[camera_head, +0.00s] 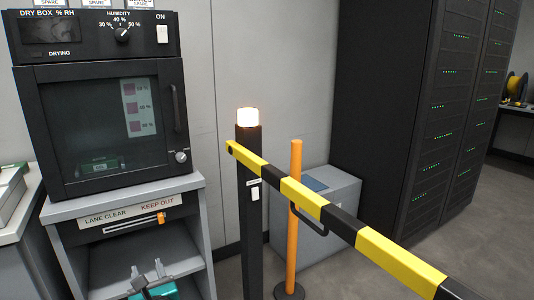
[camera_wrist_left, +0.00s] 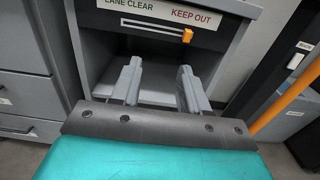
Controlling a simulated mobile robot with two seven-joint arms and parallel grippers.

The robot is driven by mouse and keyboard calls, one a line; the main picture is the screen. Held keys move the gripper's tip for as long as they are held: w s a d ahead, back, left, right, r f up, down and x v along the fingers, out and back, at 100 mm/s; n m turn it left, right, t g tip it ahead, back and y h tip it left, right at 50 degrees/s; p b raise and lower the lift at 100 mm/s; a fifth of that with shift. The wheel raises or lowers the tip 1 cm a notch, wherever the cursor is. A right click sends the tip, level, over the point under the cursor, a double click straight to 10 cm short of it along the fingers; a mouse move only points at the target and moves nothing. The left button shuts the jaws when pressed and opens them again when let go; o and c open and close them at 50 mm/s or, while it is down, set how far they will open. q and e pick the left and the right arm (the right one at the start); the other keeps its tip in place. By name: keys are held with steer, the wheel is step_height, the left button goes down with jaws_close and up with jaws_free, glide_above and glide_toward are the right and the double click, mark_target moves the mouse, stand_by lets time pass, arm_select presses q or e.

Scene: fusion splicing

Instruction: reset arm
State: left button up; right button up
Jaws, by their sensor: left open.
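My left gripper (camera_head: 147,271) is at the bottom of the head view, in front of the grey stand (camera_head: 203,240) under the dry box. Its two grey fingers are apart with nothing between them, as the left wrist view (camera_wrist_left: 157,78) also shows. A slider panel marked LANE CLEAR and KEEP OUT (camera_head: 130,215) is on the stand. Its orange knob (camera_head: 161,217) is at the KEEP OUT end; the knob also shows in the wrist view (camera_wrist_left: 187,36). A yellow-and-black barrier arm (camera_head: 306,197) runs from a black post (camera_head: 250,190) to the lower right. My right gripper is out of view.
The dry box (camera_head: 50,130) has its door shut, with a green item (camera_head: 99,165) inside. An orange pole (camera_head: 294,220) and a grey cabinet (camera_head: 335,205) stand behind the barrier. Black server racks (camera_head: 430,110) are at right. The stand's open shelf appears empty.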

arm_select(q)
steer(key=s+d+f+n+g+h+p, duration=0.2)
steer(key=s+f+n+h+p, duration=0.15)
steer(key=s+n, duration=0.3)
steer(key=s+d+f+n+g+h+p, duration=0.2)
steer(key=s+f+n+h+p, duration=0.15)
steer(key=s+n, duration=0.3)
steer(key=s+d+r+n+h+p, duration=0.2)
steer(key=s+d+n, duration=0.1)
steer(key=s+n, duration=0.3)
steer(key=s+d+r+n+h+p, duration=0.2)
steer(key=s+n, duration=0.5)
steer(key=n, duration=0.1)
steer(key=shift+s+d+r+g+p, duration=0.2)
steer(key=shift+d+g+p, duration=0.1)
steer(key=shift+d+p, duration=0.1)
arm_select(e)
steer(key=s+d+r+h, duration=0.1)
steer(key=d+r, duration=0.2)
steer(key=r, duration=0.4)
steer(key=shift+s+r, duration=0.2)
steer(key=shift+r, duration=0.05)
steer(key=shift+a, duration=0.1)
